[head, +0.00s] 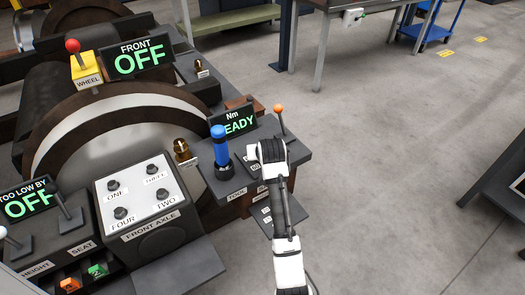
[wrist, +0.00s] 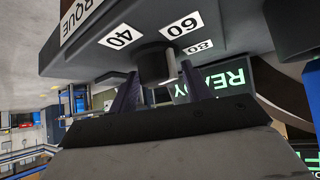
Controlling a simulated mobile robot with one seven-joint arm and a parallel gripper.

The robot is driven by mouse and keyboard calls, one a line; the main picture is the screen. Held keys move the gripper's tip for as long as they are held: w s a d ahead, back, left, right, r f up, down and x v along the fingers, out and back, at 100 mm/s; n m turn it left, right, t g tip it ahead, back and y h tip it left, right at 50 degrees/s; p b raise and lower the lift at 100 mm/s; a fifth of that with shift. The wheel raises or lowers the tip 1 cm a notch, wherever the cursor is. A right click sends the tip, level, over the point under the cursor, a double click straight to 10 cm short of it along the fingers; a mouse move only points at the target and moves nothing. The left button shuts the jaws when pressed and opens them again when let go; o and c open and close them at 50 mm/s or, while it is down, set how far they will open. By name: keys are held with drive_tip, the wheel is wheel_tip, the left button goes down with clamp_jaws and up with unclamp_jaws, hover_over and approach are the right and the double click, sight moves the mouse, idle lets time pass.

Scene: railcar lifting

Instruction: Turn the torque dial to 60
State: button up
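The torque dial (wrist: 153,65) is a short dark knob under the panel labels 40 (wrist: 121,37), 60 (wrist: 181,26) and 80 (wrist: 198,46) in the wrist view, which looks upside down. A pale mark shows on the dial's right side, toward the 60 and 80 labels; its exact setting I cannot tell. My gripper (wrist: 159,77) is open, with one finger on each side of the dial. Small gaps seem to show, but contact is unclear. In the head view my gripper (head: 268,152) covers the dial, beside a partly hidden label.
A blue-handled tool (head: 220,148) stands left of my gripper. An orange-knobbed lever (head: 280,118) and the Nm display (head: 237,122), reading READY, are just behind it. The four-button FRONT AXLE box (head: 141,200) is farther left. Open floor lies to the right.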

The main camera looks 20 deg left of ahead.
drive_tip(key=shift+o, duration=0.9)
drive_tip(key=b+v, duration=0.1)
drive_tip(key=v, duration=1.2)
drive_tip(key=shift+s+r, duration=0.25)
drive_tip(key=shift+s, duration=0.05)
drive_tip(key=shift+d, duration=0.15)
